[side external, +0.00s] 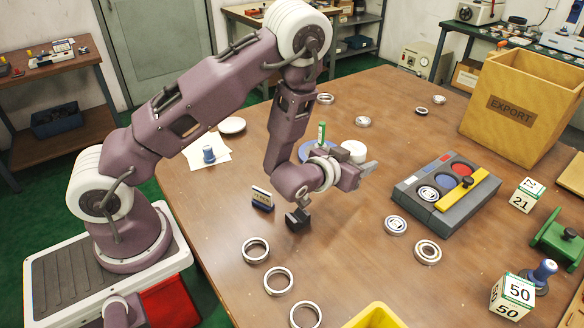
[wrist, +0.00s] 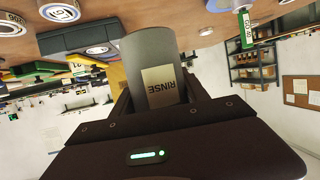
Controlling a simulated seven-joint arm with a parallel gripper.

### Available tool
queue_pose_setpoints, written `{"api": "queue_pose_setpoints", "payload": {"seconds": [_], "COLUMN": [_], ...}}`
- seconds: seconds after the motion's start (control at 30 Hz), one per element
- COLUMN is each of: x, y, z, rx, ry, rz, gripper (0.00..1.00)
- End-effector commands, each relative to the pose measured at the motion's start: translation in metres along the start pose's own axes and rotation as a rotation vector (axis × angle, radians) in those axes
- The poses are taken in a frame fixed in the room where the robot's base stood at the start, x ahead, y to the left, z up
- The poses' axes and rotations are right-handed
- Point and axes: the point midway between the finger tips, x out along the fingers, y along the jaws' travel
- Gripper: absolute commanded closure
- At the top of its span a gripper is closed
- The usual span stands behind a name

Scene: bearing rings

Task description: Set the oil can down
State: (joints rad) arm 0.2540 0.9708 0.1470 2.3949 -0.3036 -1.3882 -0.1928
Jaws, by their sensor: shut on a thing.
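My gripper (side external: 358,165) is low over the table, its fingers level. It is shut on a grey can labelled RINSE (wrist: 150,62), upright between the fingers in the wrist view. In the side view a pale round top (side external: 354,150) shows at the fingers and seems to be this can. I cannot tell whether its base touches the table. A slim green and white container (side external: 321,134), whose label seems to read OIL (wrist: 243,28), stands upright on a blue disc (side external: 307,152), apart from the gripper, to its left in the side view.
A grey tray (side external: 470,203) with round recesses and a yellow bar lies right of my gripper. Bearing rings (side external: 427,252) are scattered about. The EXPORT crate (side external: 510,110) is at back right. Table behind the gripper is mostly clear.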

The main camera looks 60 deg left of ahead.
Motion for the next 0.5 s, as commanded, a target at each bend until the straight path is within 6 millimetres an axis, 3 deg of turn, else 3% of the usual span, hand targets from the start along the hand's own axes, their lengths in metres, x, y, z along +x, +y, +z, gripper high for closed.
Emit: {"api": "queue_pose_setpoints", "payload": {"seconds": [0.17, 0.37, 0.5], "x": [0.009, 0.012, -0.004], "y": [-0.049, -0.152, -0.238], "z": [-0.004, -0.006, -0.001], "rx": [-0.015, -0.051, -0.089], "ry": [0.003, 0.006, 0.005], "rz": [-0.062, -0.182, -0.285], "gripper": [1.00, 1.00, 1.00]}}
